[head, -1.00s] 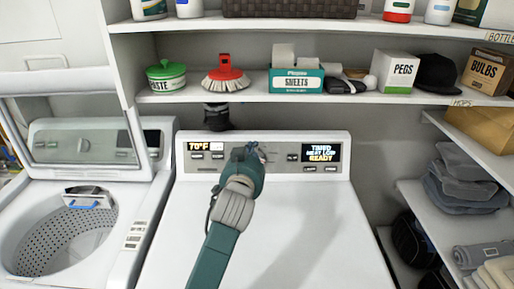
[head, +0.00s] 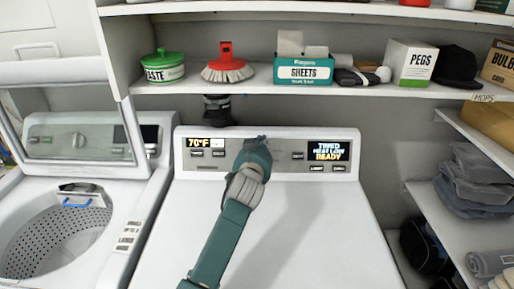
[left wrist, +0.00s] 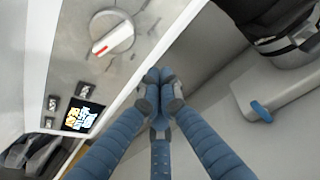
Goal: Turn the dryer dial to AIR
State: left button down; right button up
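The dryer (head: 270,235) has a grey control panel at its back edge. In the head view my left gripper (head: 256,142) is in front of the middle of the panel and hides the dial. In the left wrist view the round white dial (left wrist: 113,35) shows, with a red mark pointing toward the lower left. My left gripper's blue fingertips (left wrist: 160,76) are together with nothing seen between them. They appear beside the dial and apart from it, near the panel's edge. The panel display (head: 329,150) reads TIMED, a heat line and READY. My right gripper is not in view.
An open washer (head: 72,235) stands left of the dryer. A shelf (head: 300,90) above holds a green-lidded tub (head: 163,67), a red brush (head: 226,68) and boxes. Shelves with folded cloths (head: 475,180) stand at the right. The dryer top is clear except for my arm.

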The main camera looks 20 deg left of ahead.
pick_arm(q)
jog(key=shift+w+a, duration=0.2)
jog(key=shift+w, duration=0.85)
jog(key=f, duration=0.1)
jog(key=f+p, duration=0.1)
jog(key=s+f, duration=0.1)
jog(key=shift+a, duration=0.4)
jog(key=shift+s+a+f, duration=0.1)
jog(key=shift+s+f, duration=0.25)
jog(key=shift+f, duration=0.05)
